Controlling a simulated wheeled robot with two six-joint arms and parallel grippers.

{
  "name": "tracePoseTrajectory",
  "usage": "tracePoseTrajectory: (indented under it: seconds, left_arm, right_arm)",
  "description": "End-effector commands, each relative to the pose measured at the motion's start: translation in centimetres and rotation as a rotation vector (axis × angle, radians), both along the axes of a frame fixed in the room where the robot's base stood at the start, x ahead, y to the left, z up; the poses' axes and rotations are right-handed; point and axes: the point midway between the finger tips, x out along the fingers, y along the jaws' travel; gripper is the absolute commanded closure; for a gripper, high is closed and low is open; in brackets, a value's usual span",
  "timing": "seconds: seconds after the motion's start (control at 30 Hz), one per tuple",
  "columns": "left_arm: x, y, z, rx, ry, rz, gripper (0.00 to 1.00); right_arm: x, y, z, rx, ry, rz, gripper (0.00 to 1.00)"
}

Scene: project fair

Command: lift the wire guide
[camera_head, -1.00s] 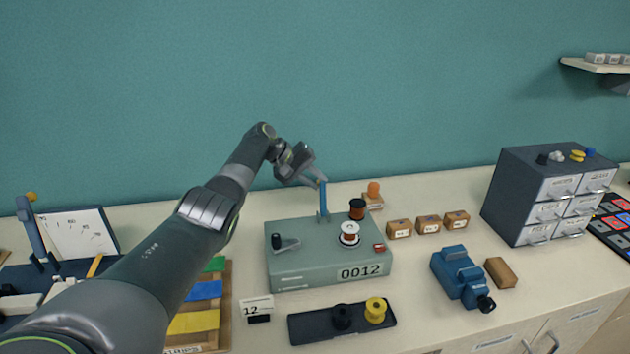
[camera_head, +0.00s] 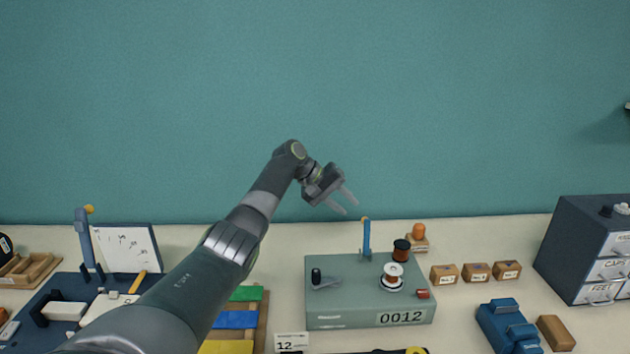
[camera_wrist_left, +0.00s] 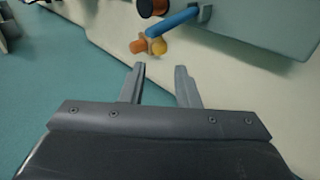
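The wire guide (camera_head: 366,238) is a thin blue arm with a yellow-orange tip. It stands upright at the back of the grey-green winder (camera_head: 340,303) marked 0012. In the left wrist view the guide (camera_wrist_left: 173,22) points its tip toward my fingers. My left gripper (camera_head: 348,208) is open and empty, a little above and to the left of the guide's tip in the head view. In the wrist view its two fingers (camera_wrist_left: 160,67) are spread, with the tip just beyond them and a visible gap. My right gripper is in neither view.
A dark copper spool (camera_head: 401,250) and a white-rimmed spool (camera_head: 393,274) are on the winder. An orange-topped piece (camera_head: 419,236) stands behind it. Several small boxes (camera_head: 477,271) and a drawer cabinet (camera_head: 590,250) are to the right. The space above the winder is free.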

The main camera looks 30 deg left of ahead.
Motion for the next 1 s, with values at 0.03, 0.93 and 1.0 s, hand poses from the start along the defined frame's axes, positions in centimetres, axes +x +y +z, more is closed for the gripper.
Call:
tracePoseTrajectory:
  seconds: [0.03, 0.93, 1.0]
  left_arm:
    - [-0.6, 0.9, 0.7, 0.003, -0.004, 0.002, 0.71]
    - [-5.3, 6.2, 8.0, 0.000, -0.002, 0.001, 0.71]
    - [-5.3, 6.2, 8.0, 0.000, -0.002, 0.001, 0.71]
  right_arm:
    - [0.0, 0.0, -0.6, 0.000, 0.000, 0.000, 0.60]
    - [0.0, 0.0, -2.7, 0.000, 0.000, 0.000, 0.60]
    - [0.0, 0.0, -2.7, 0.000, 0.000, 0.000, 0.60]
